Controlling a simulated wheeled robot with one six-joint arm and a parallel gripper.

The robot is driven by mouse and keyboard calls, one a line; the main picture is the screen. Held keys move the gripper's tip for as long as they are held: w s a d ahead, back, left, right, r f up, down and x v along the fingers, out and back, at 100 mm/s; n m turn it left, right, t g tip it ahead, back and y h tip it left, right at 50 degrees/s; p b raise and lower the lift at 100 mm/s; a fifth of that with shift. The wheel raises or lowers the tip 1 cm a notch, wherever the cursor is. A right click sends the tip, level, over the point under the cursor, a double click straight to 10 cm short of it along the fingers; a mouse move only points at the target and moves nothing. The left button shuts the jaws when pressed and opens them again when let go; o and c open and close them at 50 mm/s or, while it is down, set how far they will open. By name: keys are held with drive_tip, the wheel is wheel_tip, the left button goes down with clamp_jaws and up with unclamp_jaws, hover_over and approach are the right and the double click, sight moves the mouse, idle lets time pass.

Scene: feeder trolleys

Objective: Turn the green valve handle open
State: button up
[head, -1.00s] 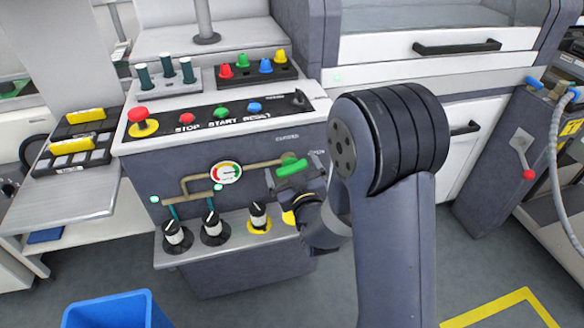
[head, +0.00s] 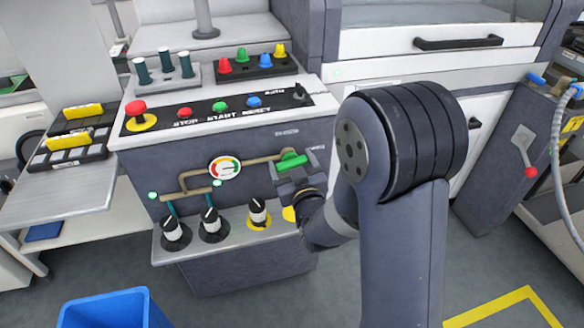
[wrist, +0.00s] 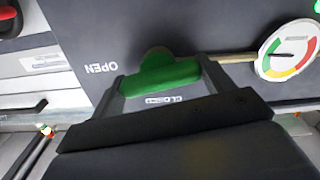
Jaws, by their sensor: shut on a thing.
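The green valve handle (head: 291,164) sits at the right end of the brass pipe on the front of the grey machine, below the button panel. In the wrist view the green handle (wrist: 160,78) lies roughly crosswise between my two fingers, with the word OPEN on the panel to its left. My gripper (head: 290,172) is at the handle and shut on it; it also shows in the wrist view (wrist: 160,88). The dark gripper body hides part of the lettering below the handle.
A pressure gauge (head: 224,168) is on the pipe left of the handle. Several black-and-white knobs, such as one on a yellow base (head: 258,212), stand on the ledge below. The button panel (head: 215,112) is above. A blue bin (head: 110,310) stands on the floor.

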drive_tip(key=m+b, duration=0.1)
drive_tip(key=b, duration=0.1)
drive_tip(key=shift+f+m+b, duration=0.2)
drive_tip(key=shift+m+b, duration=0.15)
drive_tip(key=shift+m, duration=0.05)
drive_tip(key=shift+r, duration=0.15)
drive_tip(key=shift+m, duration=0.3)
drive_tip(key=o, duration=1)
drive_tip(key=v, duration=1)
drive_tip(key=shift+s+d+r, duration=0.1)
drive_tip(key=shift+s, duration=0.25)
